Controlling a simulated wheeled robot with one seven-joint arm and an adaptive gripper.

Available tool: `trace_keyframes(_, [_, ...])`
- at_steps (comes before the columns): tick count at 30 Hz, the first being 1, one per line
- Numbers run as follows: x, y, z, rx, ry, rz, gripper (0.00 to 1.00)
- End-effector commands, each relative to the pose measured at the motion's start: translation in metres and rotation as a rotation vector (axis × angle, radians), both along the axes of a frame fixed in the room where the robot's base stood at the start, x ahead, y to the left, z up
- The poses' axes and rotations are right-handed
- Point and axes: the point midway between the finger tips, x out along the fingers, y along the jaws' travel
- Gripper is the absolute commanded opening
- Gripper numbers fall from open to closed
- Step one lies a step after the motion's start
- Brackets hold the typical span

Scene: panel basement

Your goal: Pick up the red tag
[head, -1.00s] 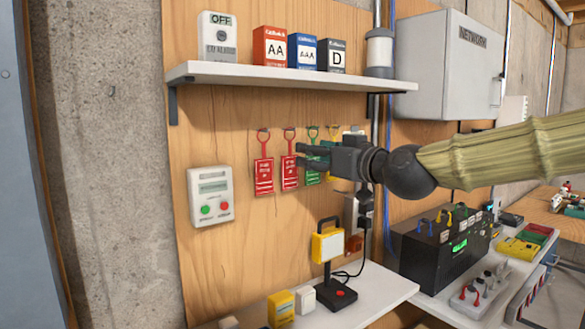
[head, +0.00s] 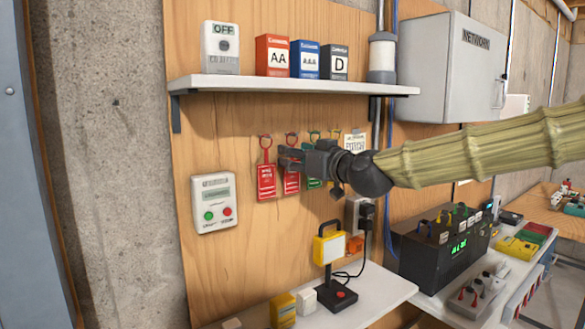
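Two red tags hang side by side on the wooden board, the left red tag (head: 266,182) in full view and the right red tag (head: 291,182) partly covered. Each has a loop at its top. My gripper (head: 282,157) reaches in from the right, in front of the upper part of the right red tag. Its fingertips point left, toward the left red tag's strap. The two fingers look apart with nothing visible between them. Whether they touch a tag cannot be told.
A green tag (head: 313,183) hangs just right of the red ones, partly hidden by my gripper. A white shelf (head: 290,86) with boxes juts out above. A white button box (head: 213,203) is at lower left. A yellow-headed lamp (head: 328,245) stands below.

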Motion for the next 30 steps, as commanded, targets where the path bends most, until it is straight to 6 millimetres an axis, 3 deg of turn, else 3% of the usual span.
trace_keyframes(6, [0.015,0.011,0.001,0.001,0.000,0.000,0.50])
trace_keyframes(16, [0.017,0.013,0.000,0.001,-0.001,0.000,0.50])
trace_keyframes(19, [0.017,0.013,0.000,0.001,-0.001,0.000,0.33])
trace_keyframes(30, [0.017,0.012,0.001,0.001,-0.001,0.000,0.32])
